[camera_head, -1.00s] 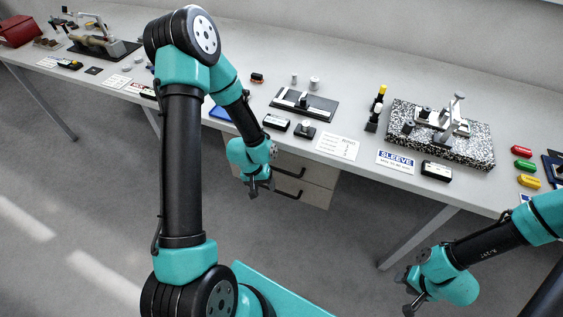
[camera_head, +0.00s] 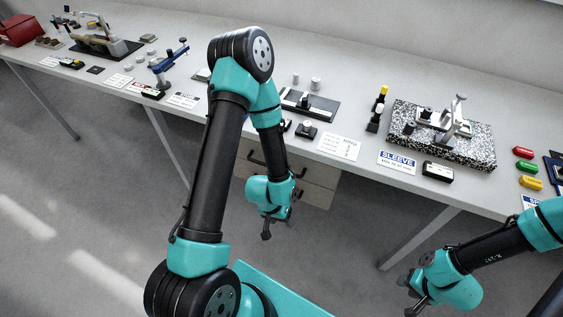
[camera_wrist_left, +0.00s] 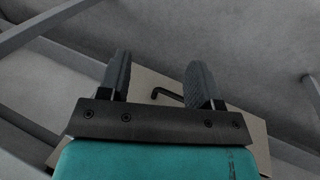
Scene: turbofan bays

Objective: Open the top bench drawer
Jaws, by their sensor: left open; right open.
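The beige drawer unit (camera_head: 322,176) hangs under the front of the bench. Its top drawer has a dark bar handle (camera_head: 255,158), partly hidden behind my left arm. A lower handle is mostly hidden by the left wrist. My left gripper (camera_head: 266,232) is in front of the drawer unit, pointing down and apart from it in the head view. In the left wrist view its fingers (camera_wrist_left: 159,82) are spread and empty. Part of a dark handle (camera_wrist_left: 167,95) shows between and beyond them; I cannot tell which drawer's. My right gripper (camera_head: 412,304) is open and empty at lower right.
The bench top (camera_head: 360,95) carries a speckled block with a fixture (camera_head: 470,145), a SLEEVE card (camera_head: 397,162), a black tray (camera_head: 310,103) and a blue stand (camera_head: 170,65). A bench leg (camera_head: 420,235) stands right of the drawers. The floor in front is clear.

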